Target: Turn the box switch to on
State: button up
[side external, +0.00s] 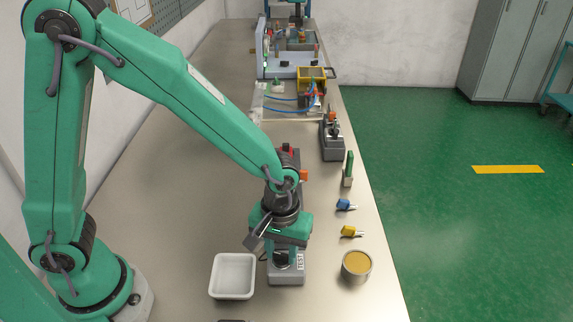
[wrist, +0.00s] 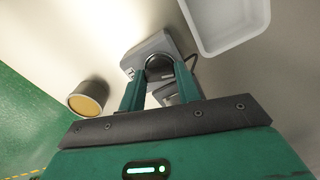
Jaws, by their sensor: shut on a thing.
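The box switch is a grey box (side external: 287,278) with a white TEST label on its front, standing on the bench below my gripper. It also shows in the wrist view (wrist: 141,52), with a round black knob (wrist: 158,62) on top. My gripper (wrist: 160,75) points down at the box, with one green finger on each side of the knob, shut on it. In the side view my gripper (side external: 283,256) covers most of the knob. I cannot tell which position the knob is turned to.
A white tray (side external: 233,293) stands close left of the box. A round tin with a tan top (side external: 356,264) is to its right. The left bench surface is clear.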

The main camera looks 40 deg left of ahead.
aim_at(281, 254)
jog(key=m, duration=0.4)
jog(key=shift+m, duration=2.2)
jog(key=o, duration=1)
jog(key=shift+r, duration=0.1)
jog(key=shift+r, duration=3.9)
